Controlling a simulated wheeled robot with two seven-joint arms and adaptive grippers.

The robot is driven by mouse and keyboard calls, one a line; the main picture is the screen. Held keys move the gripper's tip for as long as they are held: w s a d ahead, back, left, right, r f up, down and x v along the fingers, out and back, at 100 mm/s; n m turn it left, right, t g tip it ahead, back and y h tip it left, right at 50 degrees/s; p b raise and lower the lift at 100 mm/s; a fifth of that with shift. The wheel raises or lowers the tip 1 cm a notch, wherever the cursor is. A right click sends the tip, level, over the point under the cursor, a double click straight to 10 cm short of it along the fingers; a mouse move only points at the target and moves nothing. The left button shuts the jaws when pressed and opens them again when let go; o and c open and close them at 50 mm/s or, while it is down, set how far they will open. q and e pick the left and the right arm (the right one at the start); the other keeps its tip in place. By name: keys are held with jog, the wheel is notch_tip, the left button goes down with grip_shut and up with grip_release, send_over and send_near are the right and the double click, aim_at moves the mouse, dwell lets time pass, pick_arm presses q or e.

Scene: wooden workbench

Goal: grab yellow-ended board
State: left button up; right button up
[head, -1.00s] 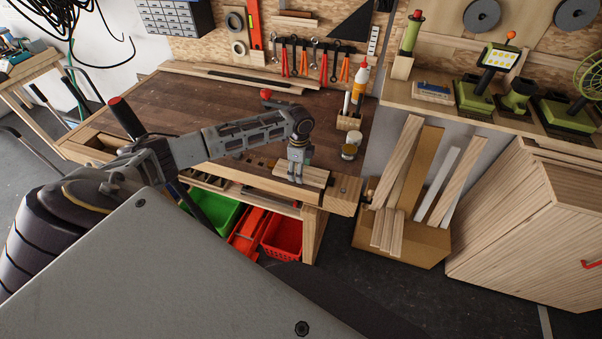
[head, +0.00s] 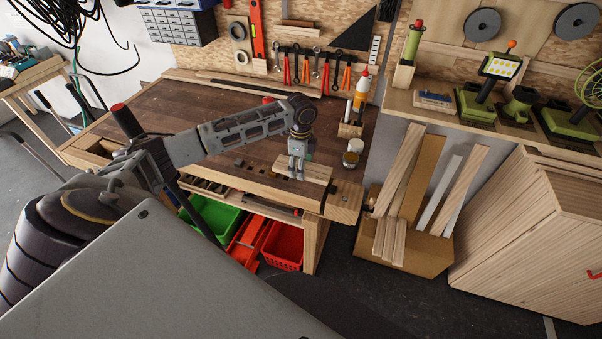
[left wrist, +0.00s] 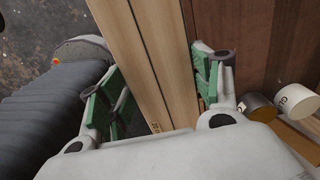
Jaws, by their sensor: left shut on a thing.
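A pale wooden board (head: 318,173) lies at the front edge of the workbench. My left gripper (head: 296,174) points down onto it in the head view. In the left wrist view, the pale board (left wrist: 165,45) runs between the green-padded fingers of my left gripper (left wrist: 163,95), which is shut on it. A small dark stamp shows on the wood near the palm. No yellow end can be made out; part of the board is hidden by the gripper. My right gripper is not in view.
A box of upright planks (head: 425,254) stands right of the bench. Red crates (head: 283,245) sit below.

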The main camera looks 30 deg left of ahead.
pick_arm(q)
jog(key=shift+r, duration=1.95)
